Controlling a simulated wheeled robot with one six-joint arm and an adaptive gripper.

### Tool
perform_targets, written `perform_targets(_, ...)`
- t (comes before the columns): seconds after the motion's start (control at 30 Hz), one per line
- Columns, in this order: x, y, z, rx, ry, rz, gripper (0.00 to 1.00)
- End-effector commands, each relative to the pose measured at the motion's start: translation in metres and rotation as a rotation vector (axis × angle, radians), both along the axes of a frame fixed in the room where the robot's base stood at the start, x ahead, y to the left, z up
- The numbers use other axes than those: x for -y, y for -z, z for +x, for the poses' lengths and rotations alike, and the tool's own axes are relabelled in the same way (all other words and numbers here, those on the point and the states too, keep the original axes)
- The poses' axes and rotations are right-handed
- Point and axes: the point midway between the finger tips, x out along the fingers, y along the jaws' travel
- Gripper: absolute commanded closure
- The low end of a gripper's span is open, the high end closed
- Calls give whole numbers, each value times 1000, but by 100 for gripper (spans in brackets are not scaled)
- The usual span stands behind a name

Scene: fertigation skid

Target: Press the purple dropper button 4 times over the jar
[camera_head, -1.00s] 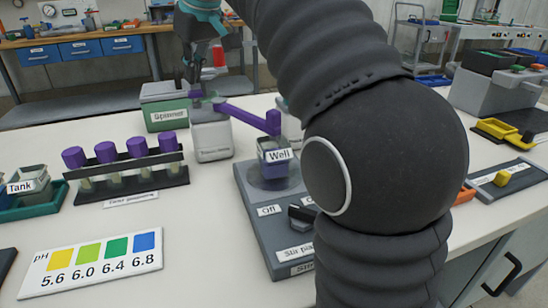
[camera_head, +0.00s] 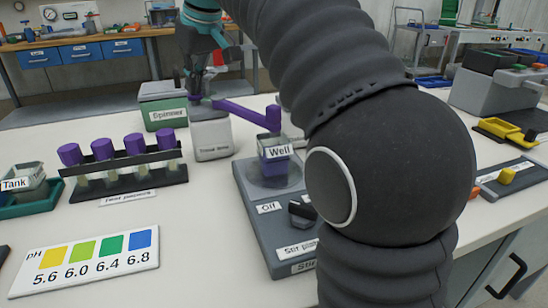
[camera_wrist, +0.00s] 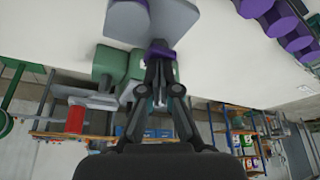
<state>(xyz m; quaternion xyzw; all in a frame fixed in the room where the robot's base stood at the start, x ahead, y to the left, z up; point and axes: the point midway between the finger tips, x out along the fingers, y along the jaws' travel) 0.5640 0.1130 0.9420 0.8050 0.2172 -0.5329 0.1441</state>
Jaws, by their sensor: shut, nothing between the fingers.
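The dropper is a pale grey bottle (camera_head: 212,140) with a purple spout arm (camera_head: 245,115) reaching right over the jar. The jar (camera_head: 275,150), labelled "Well", stands on the grey stir plate (camera_head: 262,222). My gripper (camera_head: 196,92) is shut and empty, pointing down at the top of the dropper. In the wrist view my gripper's fingertips (camera_wrist: 161,50) are close together at the purple part (camera_wrist: 160,53) on the dropper (camera_wrist: 150,22). The purple button is mostly hidden by the fingers; I cannot tell whether it is pressed.
A black rack (camera_head: 128,181) of purple-capped tubes and a pH colour card (camera_head: 88,262) are on the left. A "Tank" jar (camera_head: 22,180) sits in a green tray. The green "Spinner" box (camera_head: 160,103) stands behind the dropper. My arm blocks the right middle.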

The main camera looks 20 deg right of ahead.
Motion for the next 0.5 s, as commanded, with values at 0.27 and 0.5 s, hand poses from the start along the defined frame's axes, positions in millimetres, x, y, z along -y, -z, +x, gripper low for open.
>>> perform_targets(0.27, 0, 2, 0, -2, 0, 0, 100)
perform_targets(0.5, 0, -7, 0, -2, 0, 0, 100)
